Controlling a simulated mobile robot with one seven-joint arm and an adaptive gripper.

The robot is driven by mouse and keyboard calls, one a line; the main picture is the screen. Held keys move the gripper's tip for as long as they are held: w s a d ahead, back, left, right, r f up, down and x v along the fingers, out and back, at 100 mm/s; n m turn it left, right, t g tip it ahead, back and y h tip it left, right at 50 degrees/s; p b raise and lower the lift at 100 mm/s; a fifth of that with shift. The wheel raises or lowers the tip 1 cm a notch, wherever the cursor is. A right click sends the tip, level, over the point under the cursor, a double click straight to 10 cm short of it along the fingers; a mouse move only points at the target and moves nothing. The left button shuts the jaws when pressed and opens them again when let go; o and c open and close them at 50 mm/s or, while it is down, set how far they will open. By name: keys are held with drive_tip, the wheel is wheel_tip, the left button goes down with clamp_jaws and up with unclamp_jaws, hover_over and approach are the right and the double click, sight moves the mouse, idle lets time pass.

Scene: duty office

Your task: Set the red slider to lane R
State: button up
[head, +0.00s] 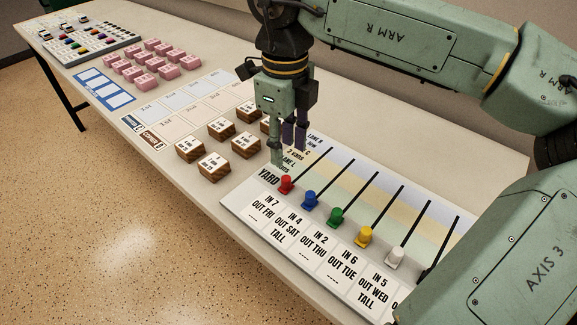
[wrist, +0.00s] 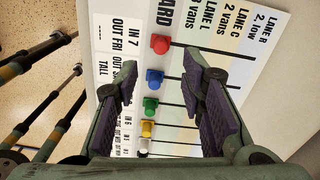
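The red slider (head: 286,185) stands at the near, YARD end of its black slot on the white slider board (head: 233,199). In the wrist view the red slider (wrist: 160,44) lies just beyond the fingertips, with the LANE R label (wrist: 262,28) farthest along the board from YARD, past LANE C and LANE L. My gripper (head: 288,148) is above the board near the slider, fingers pointing down. In the wrist view my gripper (wrist: 163,75) is open with nothing held between its fingers.
Blue (head: 309,199), green (head: 335,216), yellow (head: 365,236) and white (head: 394,257) sliders stand in a row at their slots' YARD ends. Several labelled wooden blocks (head: 214,166) lie left of the board. Pink blocks (head: 163,67) and a tray (head: 92,45) are farther back.

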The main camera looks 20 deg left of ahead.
sight(286, 178)
wheel_tip(286, 178, down, 8)
drive_tip(key=shift+f+p, duration=0.1)
drive_tip(key=shift+p, duration=0.4)
clamp_jaws()
idle(0.6)
